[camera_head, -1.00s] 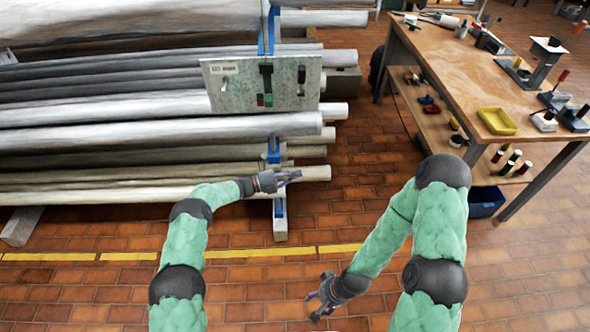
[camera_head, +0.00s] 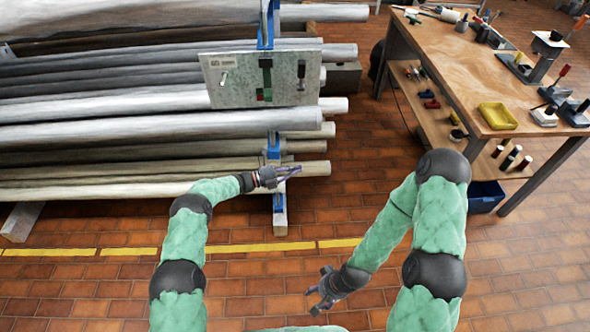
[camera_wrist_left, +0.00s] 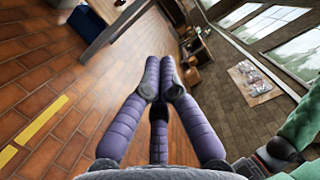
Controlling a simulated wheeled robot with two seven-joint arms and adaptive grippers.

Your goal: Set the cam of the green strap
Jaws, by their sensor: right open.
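A pale metal panel (camera_head: 227,91) is fixed to the rack, in front of stacked pipes. My left gripper (camera_head: 298,170) is below the panel, beside the blue rack post and apart from the panel. Its purple fingers also show in the left wrist view (camera_wrist_left: 160,60), tips near each other, with nothing seen between them. My right gripper (camera_head: 314,299) is open and empty over the floor.
Long grey pipes (camera_head: 120,133) fill the rack at left, held on a blue post (camera_head: 274,150). A wooden workbench (camera_head: 455,65) with tools and a yellow tray (camera_head: 497,116) stands at right. The brick floor between them is clear, with a yellow line (camera_head: 215,249).

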